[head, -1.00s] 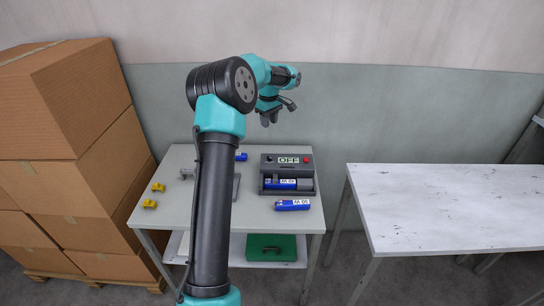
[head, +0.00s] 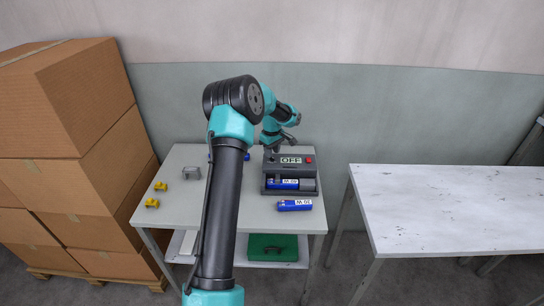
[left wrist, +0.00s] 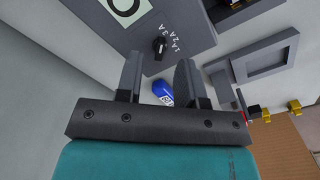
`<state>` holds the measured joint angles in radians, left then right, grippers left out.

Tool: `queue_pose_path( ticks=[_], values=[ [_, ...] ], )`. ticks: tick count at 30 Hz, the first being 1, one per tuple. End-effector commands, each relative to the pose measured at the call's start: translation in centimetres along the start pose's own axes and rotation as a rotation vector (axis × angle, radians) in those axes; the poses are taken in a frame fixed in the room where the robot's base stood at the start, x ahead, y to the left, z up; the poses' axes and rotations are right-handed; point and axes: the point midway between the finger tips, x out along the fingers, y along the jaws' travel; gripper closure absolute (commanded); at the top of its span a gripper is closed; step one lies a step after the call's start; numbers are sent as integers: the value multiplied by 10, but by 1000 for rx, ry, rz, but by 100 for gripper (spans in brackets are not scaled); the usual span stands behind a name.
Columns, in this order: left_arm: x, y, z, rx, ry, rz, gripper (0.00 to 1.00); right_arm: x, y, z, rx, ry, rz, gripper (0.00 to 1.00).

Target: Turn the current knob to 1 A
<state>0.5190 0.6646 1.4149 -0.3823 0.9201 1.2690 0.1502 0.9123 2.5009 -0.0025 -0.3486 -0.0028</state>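The dark grey box (head: 288,172) with an OFF display (head: 290,161) and a red button (head: 308,160) stands on the grey table. In the left wrist view, the black current knob (left wrist: 159,46) sits on the box's face beside a printed scale (left wrist: 170,39) marked in A. In the head view the left gripper (head: 271,148) is at the box's back left corner. My right gripper is not in view.
A blue labelled cylinder (head: 294,205) lies before the box, and another (head: 282,184) sits in its bay. Yellow clips (head: 152,203) and a grey bracket (head: 191,173) lie on the left. Cartons (head: 60,130) are stacked left; a white table (head: 450,210) is right.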

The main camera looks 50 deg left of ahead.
Motion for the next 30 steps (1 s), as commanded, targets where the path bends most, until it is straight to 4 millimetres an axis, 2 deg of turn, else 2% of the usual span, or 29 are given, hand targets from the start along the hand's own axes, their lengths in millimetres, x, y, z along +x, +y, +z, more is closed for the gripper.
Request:
queue_pose_path(
  ticks=[1,6,17,27,30],
  values=[
    [8,0,0,0,-1,-1,65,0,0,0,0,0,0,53],
    [24,0,0,1,0,0,65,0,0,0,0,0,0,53],
    [28,0,0,1,0,1,65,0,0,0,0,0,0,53],
    [28,0,0,0,0,1,97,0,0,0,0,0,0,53],
    [28,0,0,0,1,1,100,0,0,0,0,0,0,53]
  ],
)
